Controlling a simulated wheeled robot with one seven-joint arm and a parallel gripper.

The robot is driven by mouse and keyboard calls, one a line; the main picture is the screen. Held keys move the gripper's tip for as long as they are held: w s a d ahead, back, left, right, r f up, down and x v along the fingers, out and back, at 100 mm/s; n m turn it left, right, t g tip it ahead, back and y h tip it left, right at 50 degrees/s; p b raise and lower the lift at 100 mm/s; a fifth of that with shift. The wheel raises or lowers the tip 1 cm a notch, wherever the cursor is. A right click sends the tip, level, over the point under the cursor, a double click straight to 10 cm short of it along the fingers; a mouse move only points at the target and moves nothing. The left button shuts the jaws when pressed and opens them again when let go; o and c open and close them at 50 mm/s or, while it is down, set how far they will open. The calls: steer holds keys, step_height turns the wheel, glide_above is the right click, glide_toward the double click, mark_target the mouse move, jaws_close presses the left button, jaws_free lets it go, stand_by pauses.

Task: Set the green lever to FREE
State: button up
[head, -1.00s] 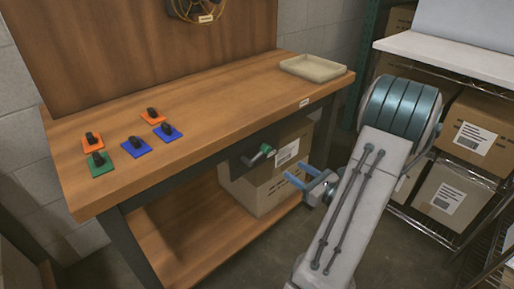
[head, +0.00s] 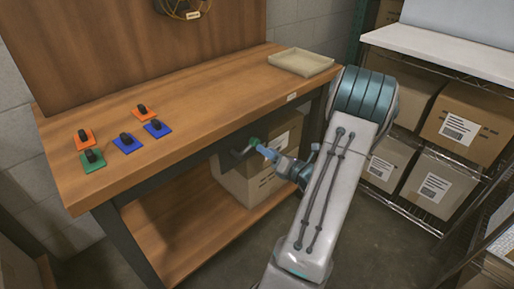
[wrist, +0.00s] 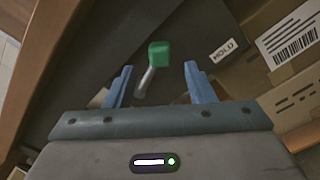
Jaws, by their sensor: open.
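The green lever (wrist: 159,54) shows in the wrist view as a green knob on a short metal stem, between and just beyond my open fingers. In the head view the green knob (head: 254,142) is at the bench's front, below the tabletop. A label reading HOLD (wrist: 224,50) is to the right of the knob in the wrist view; no FREE label can be read. My gripper (wrist: 159,85) is open with blue fingers on either side of the stem, and nothing is gripped. In the head view my gripper (head: 266,152) is close beside the knob.
The wooden bench (head: 205,95) carries several orange, blue and green plates with black knobs at the left and a beige tray (head: 301,62) at the right. Cardboard boxes stand on the lower shelf (head: 190,235) behind the lever and on the wire rack at right.

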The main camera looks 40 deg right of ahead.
mark_target(248, 149)
steer(key=w, duration=0.5)
steer(key=shift+w+a+b, duration=0.15)
steer(key=shift+b, duration=0.2)
